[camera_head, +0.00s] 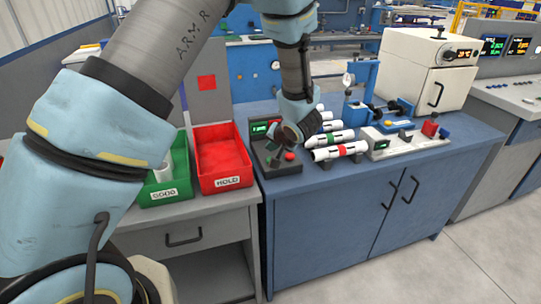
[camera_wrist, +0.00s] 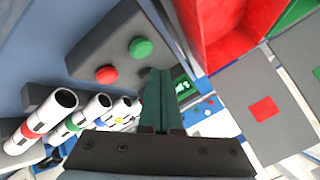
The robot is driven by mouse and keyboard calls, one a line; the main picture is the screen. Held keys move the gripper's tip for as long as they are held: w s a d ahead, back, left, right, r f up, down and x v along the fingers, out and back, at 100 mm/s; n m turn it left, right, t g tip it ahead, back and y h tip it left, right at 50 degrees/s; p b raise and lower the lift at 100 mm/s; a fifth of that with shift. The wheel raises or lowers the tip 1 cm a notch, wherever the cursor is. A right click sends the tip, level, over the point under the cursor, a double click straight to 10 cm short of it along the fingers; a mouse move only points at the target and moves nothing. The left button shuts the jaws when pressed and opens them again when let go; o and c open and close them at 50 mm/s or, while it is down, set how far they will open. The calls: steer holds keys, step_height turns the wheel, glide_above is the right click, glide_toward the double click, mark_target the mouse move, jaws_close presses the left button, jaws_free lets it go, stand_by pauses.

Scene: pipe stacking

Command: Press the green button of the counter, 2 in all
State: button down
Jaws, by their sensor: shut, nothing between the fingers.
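The counter is a dark grey box (camera_wrist: 105,45) with a round green button (camera_wrist: 141,48), a red button (camera_wrist: 106,75) and a small lit display (camera_wrist: 181,86) whose digits I cannot read surely. In the head view its display (camera_head: 259,127) and red button (camera_head: 290,156) show, while my gripper hides much of the top. My gripper (camera_wrist: 159,72) is shut and empty, its dark green fingers pointing at the counter. In the wrist view the fingertips lie just below the green button, with a gap between them in the picture. I cannot tell their height above it.
Several white pipes with coloured bands (camera_head: 339,151) lie on a rack just right of the counter. A red HOLD bin (camera_head: 226,182) and a green GOOD bin (camera_head: 166,194) stand to its left. A blue fixture (camera_head: 398,122) and a white oven (camera_head: 425,68) stand farther right.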

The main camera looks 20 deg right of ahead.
steer(key=shift+r+p, duration=1.85)
steer(key=shift+p, duration=0.1)
steer(key=shift+f, duration=0.1)
stand_by(0.9)
steer(key=shift+g, duration=0.9)
steer(key=r+p, duration=0.4)
steer(key=shift+w, duration=0.2)
steer(key=shift+f, duration=0.1)
